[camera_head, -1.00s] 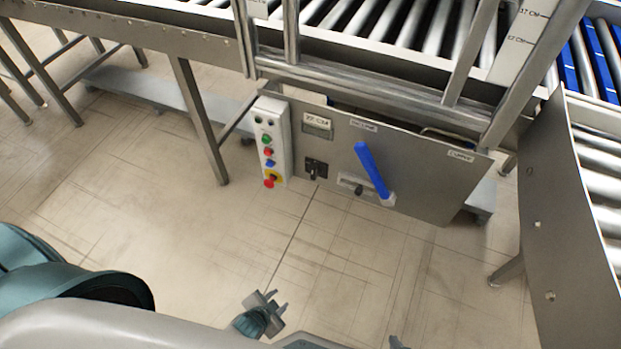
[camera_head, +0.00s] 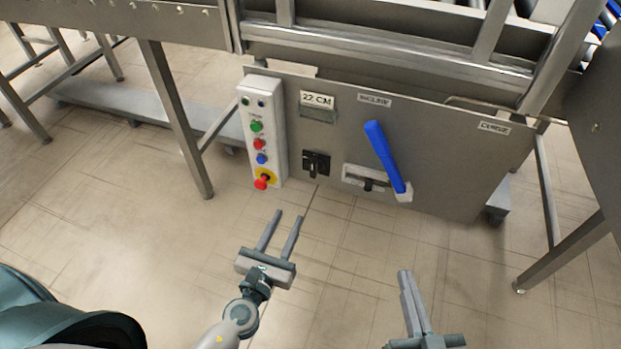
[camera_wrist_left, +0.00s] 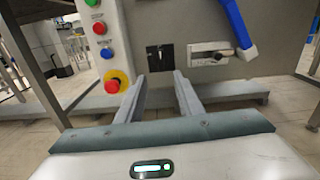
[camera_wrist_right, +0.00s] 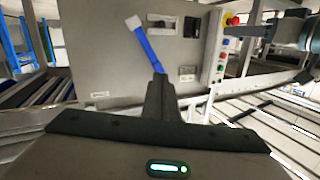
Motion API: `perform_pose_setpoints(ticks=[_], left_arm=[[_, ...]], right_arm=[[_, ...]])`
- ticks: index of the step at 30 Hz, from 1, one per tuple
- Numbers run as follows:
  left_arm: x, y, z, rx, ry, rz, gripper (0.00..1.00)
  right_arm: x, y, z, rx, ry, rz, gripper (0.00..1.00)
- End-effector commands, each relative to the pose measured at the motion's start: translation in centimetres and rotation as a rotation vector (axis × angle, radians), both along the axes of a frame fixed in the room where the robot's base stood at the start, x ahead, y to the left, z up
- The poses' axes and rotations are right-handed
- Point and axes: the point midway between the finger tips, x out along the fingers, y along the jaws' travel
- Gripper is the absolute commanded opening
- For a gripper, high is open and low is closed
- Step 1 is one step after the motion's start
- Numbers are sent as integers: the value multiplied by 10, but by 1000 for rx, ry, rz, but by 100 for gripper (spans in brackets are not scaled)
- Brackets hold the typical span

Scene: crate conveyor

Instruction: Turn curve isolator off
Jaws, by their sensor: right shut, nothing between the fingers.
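The grey metal panel (camera_head: 450,150) under the conveyor carries a small label (camera_head: 494,128) at its right end that seems to read CURVE. A black rotary switch (camera_head: 316,163) sits at its lower left, and a dark switch in a pale slotted plate (camera_head: 366,178) sits right of it. A long blue lever (camera_head: 384,155) slants beside that plate. I cannot tell which is the curve isolator. My left gripper (camera_head: 289,215) is open and empty, below and in front of the panel; its fingers show in the left wrist view (camera_wrist_left: 159,76). My right gripper (camera_head: 405,273) is shut and empty, below the lever.
A white control box (camera_head: 263,130) with coloured buttons and a red emergency stop (camera_head: 261,183) stands at the panel's left edge. A steel conveyor leg (camera_head: 175,115) is further left, and a grey side plate (camera_head: 590,150) is at the right. The floor before the panel is clear.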

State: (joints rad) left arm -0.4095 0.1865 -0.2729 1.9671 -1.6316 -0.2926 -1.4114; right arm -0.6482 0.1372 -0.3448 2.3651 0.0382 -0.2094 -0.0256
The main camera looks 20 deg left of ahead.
Motion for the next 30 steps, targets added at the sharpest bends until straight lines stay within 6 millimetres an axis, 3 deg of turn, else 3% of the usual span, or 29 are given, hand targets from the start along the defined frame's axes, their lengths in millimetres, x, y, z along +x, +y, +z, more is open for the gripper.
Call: perform_pose_setpoints(ticks=[17,23,30], left_arm=[[6,-1,5,34,-14,-3,34],[25,-2,6,34,-15,-3,34],[64,-3,6,32,-16,-2,34]], right_arm=[[-1,-1,2,-1,8,1,0],[-2,-4,-10,-22,78,2,0],[-6,-10,-32,-59,198,2,0]])
